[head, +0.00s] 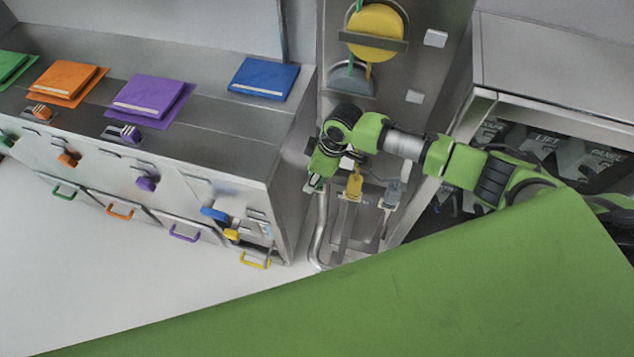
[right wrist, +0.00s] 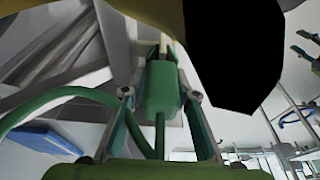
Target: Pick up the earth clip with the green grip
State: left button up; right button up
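The earth clip's green grip (right wrist: 161,88) stands between the two fingers of my right gripper (right wrist: 160,82) in the right wrist view, with pale jaws above it and a green cable (right wrist: 62,93) curving off to the left. The fingers lean in against both sides of the grip and appear shut on it. In the head view my right gripper (head: 316,184) is at the left side of the metal panel, and the grip is mostly hidden there. A clip with a yellow grip (head: 354,186) hangs just right of it. My left gripper is not in view.
A grey-blue clip (head: 392,193) hangs right of the yellow one. A bent metal pipe (head: 320,235) runs down beside my gripper. A metal cabinet (head: 230,145) with coloured handles stands left. An open metal housing (head: 545,105) stands right. A yellow disc (head: 376,25) is above.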

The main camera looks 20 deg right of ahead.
jog(key=shift+f, duration=0.15)
grip_shut()
jog(key=shift+w, duration=0.1)
jog(key=shift+r+b, duration=0.3)
jog(key=shift+r, duration=0.1)
notch_tip(320, 180, up, 2)
jog(key=shift+r+b, duration=0.1)
jog(key=shift+b, duration=0.6)
jog(key=s+d+r+b, duration=0.3)
jog(key=s+r, duration=0.7)
jog(key=s, duration=0.3)
jog(key=shift+s+d, duration=0.25)
jog(key=shift+s, duration=0.1)
